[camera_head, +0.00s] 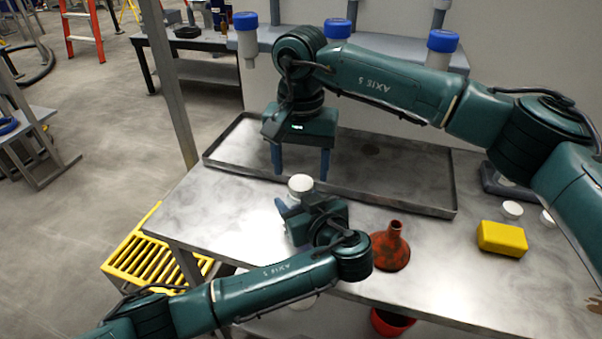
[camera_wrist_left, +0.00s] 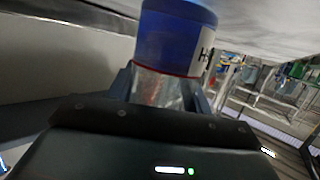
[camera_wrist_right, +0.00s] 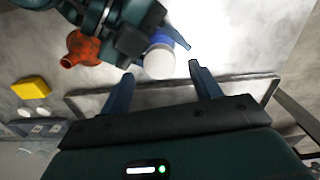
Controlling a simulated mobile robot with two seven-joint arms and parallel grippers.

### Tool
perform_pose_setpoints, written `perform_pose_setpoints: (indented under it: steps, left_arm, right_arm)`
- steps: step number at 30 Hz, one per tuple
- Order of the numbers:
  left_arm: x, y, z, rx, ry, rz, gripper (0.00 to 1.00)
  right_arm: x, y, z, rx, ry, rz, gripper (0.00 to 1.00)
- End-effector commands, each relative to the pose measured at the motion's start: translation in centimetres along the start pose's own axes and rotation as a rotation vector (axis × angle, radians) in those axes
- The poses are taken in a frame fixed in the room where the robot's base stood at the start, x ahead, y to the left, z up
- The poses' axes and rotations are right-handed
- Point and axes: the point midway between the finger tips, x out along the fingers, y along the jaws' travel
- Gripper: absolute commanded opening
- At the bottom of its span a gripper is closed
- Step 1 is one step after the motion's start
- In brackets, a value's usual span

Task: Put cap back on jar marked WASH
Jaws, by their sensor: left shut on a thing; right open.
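A white round-topped piece (camera_head: 300,184) shows between the fingers of my left gripper (camera_head: 300,196), over the front of the table. In the left wrist view that gripper is shut on a jar (camera_wrist_left: 178,38) with a blue part, a clear part and a white label; only an "H" is readable. I cannot tell whether the white top is a cap on the jar. My right gripper (camera_head: 301,174) is open, fingers pointing down, just above the white top. In the right wrist view the white top (camera_wrist_right: 160,62) lies between and beyond the open fingers. Two white caps (camera_head: 512,209) (camera_head: 547,217) lie at the right.
A shallow metal tray (camera_head: 430,208) lies behind the grippers. A red funnel (camera_head: 390,250) and a yellow block (camera_head: 502,238) stand on the table to the right. Blue-topped units (camera_head: 247,40) line the back.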

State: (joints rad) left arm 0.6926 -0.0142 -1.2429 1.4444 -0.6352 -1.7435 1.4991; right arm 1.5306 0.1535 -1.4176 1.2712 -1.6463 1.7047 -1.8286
Motion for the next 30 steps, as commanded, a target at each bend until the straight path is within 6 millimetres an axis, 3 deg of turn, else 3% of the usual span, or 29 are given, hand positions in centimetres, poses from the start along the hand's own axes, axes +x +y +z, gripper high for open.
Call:
perform_pose_setpoints:
  steps: [3, 12, 21, 30]
  left_arm:
    - [0.0, 0.0, -0.1, -0.001, 0.001, 0.001, 0.00]
    - [0.0, 0.0, -0.1, -0.001, 0.001, 0.001, 0.00]
    - [0.0, 0.0, -0.1, -0.001, 0.001, 0.001, 0.00]
    - [0.0, 0.0, -0.1, -0.001, 0.001, 0.001, 0.00]
  right_arm:
    - [-1.3, 0.0, 0.0, 0.000, 0.002, 0.000, 0.63]
    - [-1.5, 0.0, 0.0, -0.005, 0.000, 0.000, 0.60]
    - [-4.6, -0.1, 0.0, -0.245, 0.001, -0.001, 0.60]
    - [-5.0, 0.0, 0.0, -0.283, 0.000, 0.001, 0.60]
